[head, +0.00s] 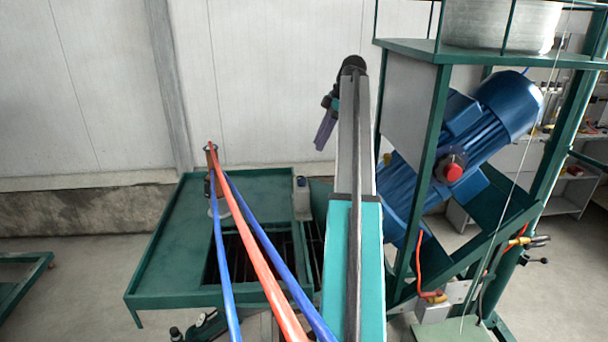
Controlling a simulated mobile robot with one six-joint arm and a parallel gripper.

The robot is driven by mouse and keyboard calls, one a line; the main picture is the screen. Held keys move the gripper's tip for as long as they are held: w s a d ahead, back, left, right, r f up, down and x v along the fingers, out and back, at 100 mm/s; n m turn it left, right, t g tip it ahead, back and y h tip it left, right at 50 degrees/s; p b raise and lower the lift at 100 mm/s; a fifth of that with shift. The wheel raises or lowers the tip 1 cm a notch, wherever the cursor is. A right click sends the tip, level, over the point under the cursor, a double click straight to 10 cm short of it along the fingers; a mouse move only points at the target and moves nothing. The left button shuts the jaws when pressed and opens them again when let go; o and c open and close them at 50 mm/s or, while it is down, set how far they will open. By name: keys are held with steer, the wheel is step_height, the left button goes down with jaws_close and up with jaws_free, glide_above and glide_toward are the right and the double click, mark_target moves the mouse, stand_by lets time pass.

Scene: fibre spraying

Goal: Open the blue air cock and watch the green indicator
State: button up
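My arm rises through the middle of the view, with a teal link below and a grey link above. At its far end is a dark wrist and a purple-grey part hanging down to the left, which seems to be my gripper (324,132); it is too small to tell its fingers apart. It hangs in front of the pale wall, apart from the machine. I cannot make out a blue air cock. A small brass-and-red fitting (435,296) with an orange hose sits low on the green machine frame (428,180). No green indicator can be told from the green frame.
A blue motor (482,130) and red button (452,168) sit in the frame at right, under a metal drum (500,25). Red and blue hoses (262,255) run above a green table (165,245) with a grated opening. Floor shows at far left.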

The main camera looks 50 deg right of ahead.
steer(key=shift+f, duration=0.1)
steer(key=p, duration=0.2)
glide_toward(302, 182)
steer(key=shift+w+x, duration=0.15)
steer(key=shift+x, duration=1.6)
steer(key=shift+w+x, duration=0.15)
steer(key=shift+x, duration=1.55)
steer(key=shift+d, duration=0.15)
jaws_close()
